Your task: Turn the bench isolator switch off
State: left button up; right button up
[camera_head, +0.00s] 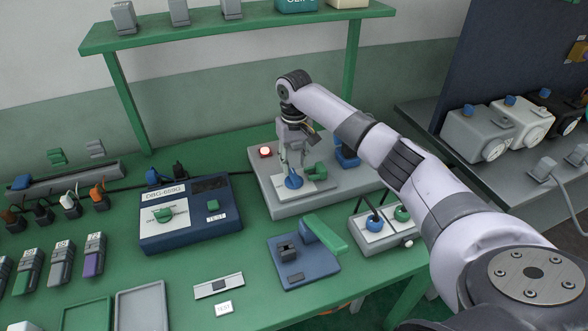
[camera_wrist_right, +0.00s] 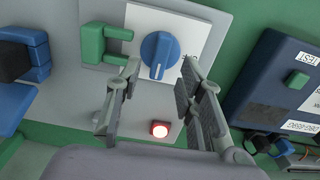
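The bench isolator switch is a round blue knob (camera_head: 293,181) on a white plate, on top of a grey box (camera_head: 282,208). In the right wrist view the blue knob (camera_wrist_right: 160,54) has a white line along its grip. A green bracket-like part (camera_wrist_right: 104,43) stands beside it, and a red lamp (camera_wrist_right: 159,130) on the same box is lit; the lamp also shows in the head view (camera_head: 265,152). My right gripper (camera_head: 293,160) is above the knob, pointing down. Its fingers (camera_wrist_right: 161,76) are spread, with the knob between and beyond the tips; contact cannot be told. My left gripper is out of view.
A blue DBG-669G tester (camera_head: 190,232) stands left of the grey box. A blue fixture with a green lever (camera_head: 323,233) and a small box with two knobs (camera_head: 385,228) are in front. A green shelf (camera_head: 230,27) spans behind. Several gauge units (camera_head: 490,135) stand at right.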

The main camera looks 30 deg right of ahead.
aim_at(294, 174)
jog(key=shift+f, duration=2)
jog(key=shift+c, duration=0.4)
grip_shut()
